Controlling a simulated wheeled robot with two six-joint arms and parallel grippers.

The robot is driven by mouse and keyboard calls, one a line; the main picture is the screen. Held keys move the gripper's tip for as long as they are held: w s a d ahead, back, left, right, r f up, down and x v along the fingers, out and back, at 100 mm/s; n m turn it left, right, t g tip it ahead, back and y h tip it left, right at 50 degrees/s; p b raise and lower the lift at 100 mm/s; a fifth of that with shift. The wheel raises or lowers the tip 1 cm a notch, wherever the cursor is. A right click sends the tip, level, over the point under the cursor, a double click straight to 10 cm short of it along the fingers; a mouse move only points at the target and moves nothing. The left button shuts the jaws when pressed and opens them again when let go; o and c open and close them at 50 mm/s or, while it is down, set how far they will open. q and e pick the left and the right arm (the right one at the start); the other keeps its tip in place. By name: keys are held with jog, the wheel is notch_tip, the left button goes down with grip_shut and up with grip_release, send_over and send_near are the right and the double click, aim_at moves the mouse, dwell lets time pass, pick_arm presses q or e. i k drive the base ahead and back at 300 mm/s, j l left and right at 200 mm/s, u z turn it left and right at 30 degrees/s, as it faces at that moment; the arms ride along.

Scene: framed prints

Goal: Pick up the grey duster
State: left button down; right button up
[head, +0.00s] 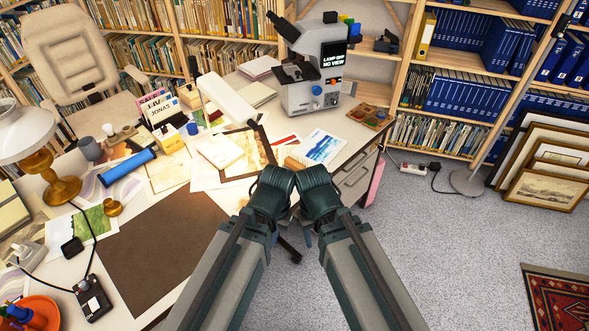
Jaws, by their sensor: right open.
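I cannot make out a grey duster in the head view; parts of the desk are hidden behind the lamp, the books and my arms. My two arms come in from the bottom and end side by side at the desk's front edge. Only a small part of my right gripper (307,236) shows, beside my right arm and below its dark rounded joint. It is open, and I see nothing in it. My left gripper is hidden by its own arm, so its jaws do not show.
The cluttered desk (205,262) holds a microscope (312,75), a white lamp (33,140), a grey mug (88,149), a blue roll (127,167), prints and a brown mat (155,245). Framed pictures (545,187) lean at the right. Grey carpet (450,260) is clear in front.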

aim_at(290, 163)
jog(key=i+l+u, duration=0.3)
jog(key=l+u, duration=0.3)
jog(key=i+l+u, duration=0.15)
jog(key=l+u, duration=0.2)
jog(key=i+l+u, duration=0.1)
jog(key=l+u, duration=0.2)
jog(key=l, duration=0.1)
